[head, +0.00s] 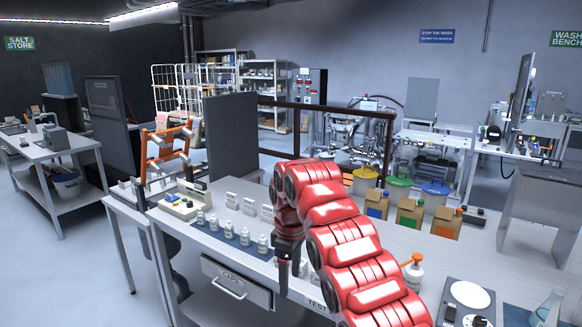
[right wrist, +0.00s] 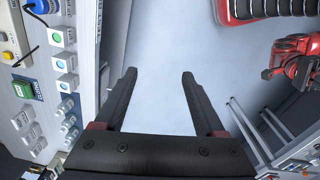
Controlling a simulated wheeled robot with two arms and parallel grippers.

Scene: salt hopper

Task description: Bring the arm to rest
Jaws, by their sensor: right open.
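My right arm is red and reaches forward over the front of the long workbench (head: 385,240) in the head view. Its black gripper (head: 284,282) points down at the bench's front edge, close to the drawer. In the right wrist view the two fingers of the right gripper (right wrist: 159,76) stand wide apart, with only pale floor between them; nothing is held. My left gripper does not show in the head view.
Several small bottles (head: 228,228) stand on a blue mat near the bench's front edge, left of my right arm. A drawer (head: 236,285) is below. Cartons (head: 410,213), an orange-topped bottle (head: 413,273), scales (head: 467,300) and a flask (head: 548,306) stand to the right.

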